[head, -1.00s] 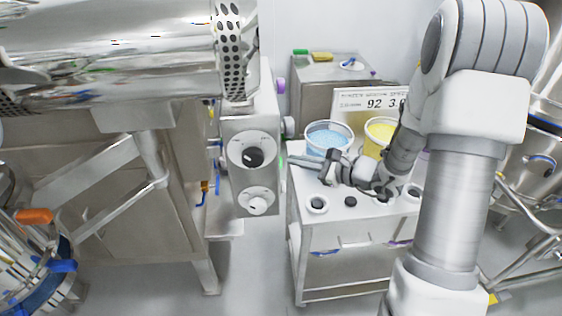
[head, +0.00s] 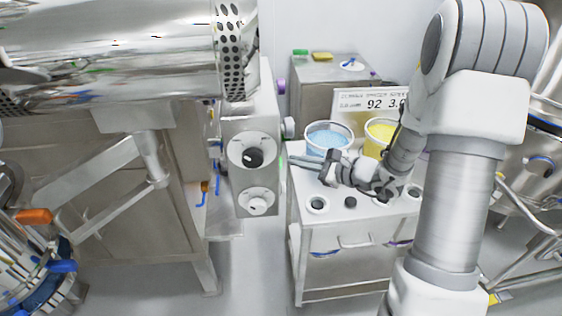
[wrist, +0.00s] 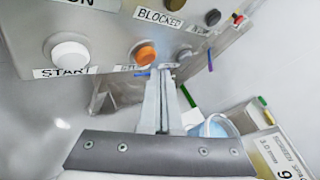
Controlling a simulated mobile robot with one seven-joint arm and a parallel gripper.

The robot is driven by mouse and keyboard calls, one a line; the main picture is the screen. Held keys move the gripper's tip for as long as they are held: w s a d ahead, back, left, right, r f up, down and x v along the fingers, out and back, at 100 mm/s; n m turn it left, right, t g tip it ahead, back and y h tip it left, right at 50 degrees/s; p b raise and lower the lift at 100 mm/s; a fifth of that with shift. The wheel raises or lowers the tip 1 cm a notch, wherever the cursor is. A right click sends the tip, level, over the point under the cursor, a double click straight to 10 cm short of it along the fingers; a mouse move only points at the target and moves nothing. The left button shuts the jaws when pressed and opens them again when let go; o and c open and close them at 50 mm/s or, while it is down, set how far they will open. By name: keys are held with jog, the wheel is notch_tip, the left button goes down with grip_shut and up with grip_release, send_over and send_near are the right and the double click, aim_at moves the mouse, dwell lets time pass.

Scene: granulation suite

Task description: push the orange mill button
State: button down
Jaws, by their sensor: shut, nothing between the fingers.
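The orange mill button (wrist: 146,55) is on a grey metal panel in the wrist view, between a white button marked START and a small grey button. Its label below is partly covered. My gripper (wrist: 167,68) is shut and empty, with its narrow tips just below and right of the orange button. I cannot tell whether they touch the panel. In the head view my gripper (head: 290,160) points left at the side of the control box (head: 236,197), above the cart. The orange button is hidden in that view.
The white START button (wrist: 68,52) is left of the orange one, and a dark knob (wrist: 212,17) is up and right. On the cart (head: 330,235) stand a blue-filled tub (head: 329,136), a yellow-filled tub (head: 381,132) and a sign (head: 365,101). A steel drum (head: 120,50) is at the upper left.

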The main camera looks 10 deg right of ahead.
jog(key=shift+a, duration=0.1)
dwell(0.7)
jog(key=shift+a+b, duration=0.3)
jog(key=shift+b, duration=0.05)
jog(key=shift+a+b, duration=0.3)
jog(key=shift+a, duration=0.25)
dwell(0.6)
jog(key=shift+d, duration=0.95)
jog(key=shift+d, duration=2.5)
